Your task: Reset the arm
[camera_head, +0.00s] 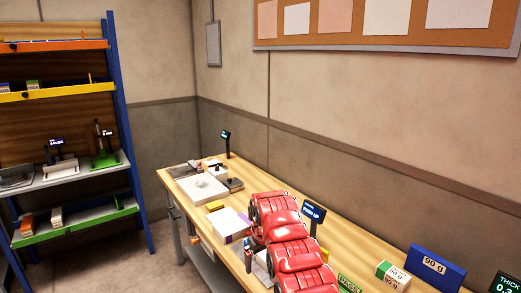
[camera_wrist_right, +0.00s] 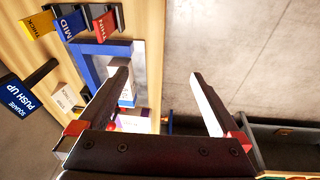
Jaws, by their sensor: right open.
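My right arm (camera_head: 292,252), with red glossy links, reaches over the wooden workbench (camera_head: 345,247) in the head view. In the wrist view my right gripper (camera_wrist_right: 160,72) has its two fingers spread wide with nothing between them. The left finger overlaps the view of a blue frame (camera_wrist_right: 90,72) on the bench; I cannot tell the distance. The right finger shows against the grey floor. In the head view the right gripper is largely hidden by the arm. My left gripper does not show.
A white device (camera_head: 202,187) lies farther back. A blue-framed shelf (camera_head: 125,120) stands left; floor between is clear.

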